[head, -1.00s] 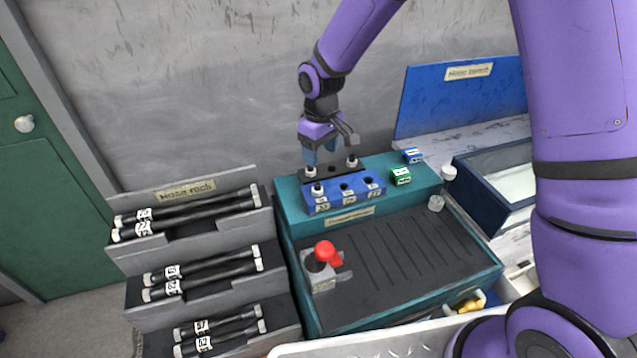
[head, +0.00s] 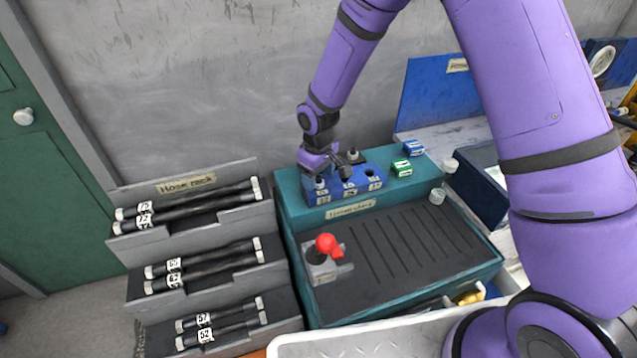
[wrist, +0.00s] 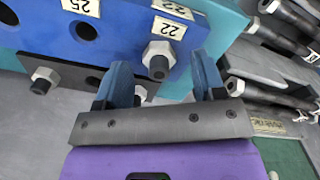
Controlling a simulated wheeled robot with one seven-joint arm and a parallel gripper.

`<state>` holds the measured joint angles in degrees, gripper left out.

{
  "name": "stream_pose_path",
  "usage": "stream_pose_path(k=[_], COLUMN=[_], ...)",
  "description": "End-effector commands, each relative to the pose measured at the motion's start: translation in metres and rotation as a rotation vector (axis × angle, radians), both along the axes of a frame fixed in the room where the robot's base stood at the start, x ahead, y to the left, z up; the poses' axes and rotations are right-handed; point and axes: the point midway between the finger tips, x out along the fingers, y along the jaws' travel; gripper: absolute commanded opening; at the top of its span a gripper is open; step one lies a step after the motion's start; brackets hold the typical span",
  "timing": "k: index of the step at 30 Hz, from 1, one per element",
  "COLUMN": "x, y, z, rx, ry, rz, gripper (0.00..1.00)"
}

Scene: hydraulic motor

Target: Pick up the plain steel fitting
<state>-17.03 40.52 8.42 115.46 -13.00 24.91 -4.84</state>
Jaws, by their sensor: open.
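Steel hex fittings with dark threaded ends stand at the blue block (head: 335,198) and the black strip behind it. In the wrist view, one fitting (wrist: 158,58) sits at the blue block's 22 label, between or just beyond my fingertips. I cannot tell which is the plain one. My gripper (wrist: 160,64) is open, its blue fingers apart with nothing held. In the head view my gripper (head: 322,168) is low over the block's left end, its fingers hidden.
Green (head: 401,167) and blue (head: 413,148) small blocks stand right of the fittings on the teal bench (head: 470,258). Two pale cylinders stand at its right edge. A red-knobbed device (head: 325,258) is at the front left. The hose rack (head: 190,235) stands left.

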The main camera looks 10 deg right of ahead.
Motion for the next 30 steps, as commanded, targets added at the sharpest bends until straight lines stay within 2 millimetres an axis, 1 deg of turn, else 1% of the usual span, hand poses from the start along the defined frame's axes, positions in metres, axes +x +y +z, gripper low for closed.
stream_pose_path(k=[1,3,8,9,14,15,16,17,18,26,30], x=[0.0,0.0,0.0,0.0,0.0,0.0,0.0,0.0,0.0,0.001,0.001], y=[0.0,-0.001,-0.001,-0.001,-0.001,-0.001,-0.001,-0.001,-0.001,0.0,0.0], z=[-0.006,-0.009,-0.009,-0.009,-0.009,-0.009,-0.009,-0.009,-0.009,-0.007,0.001], rx=[-0.001,-0.001,-0.001,0.0,0.0,0.0,0.0,0.0,-0.001,0.0,0.001], ry=[0.001,0.001,-0.001,0.0,0.0,0.0,0.0,0.0,-0.001,-0.001,-0.003], rz=[0.0,-0.001,-0.001,-0.001,-0.001,-0.001,-0.001,-0.001,-0.001,-0.001,-0.001], gripper=[0.64,0.64,0.64,0.61,0.24,0.15,0.1,0.1,0.05,0.05,0.05])
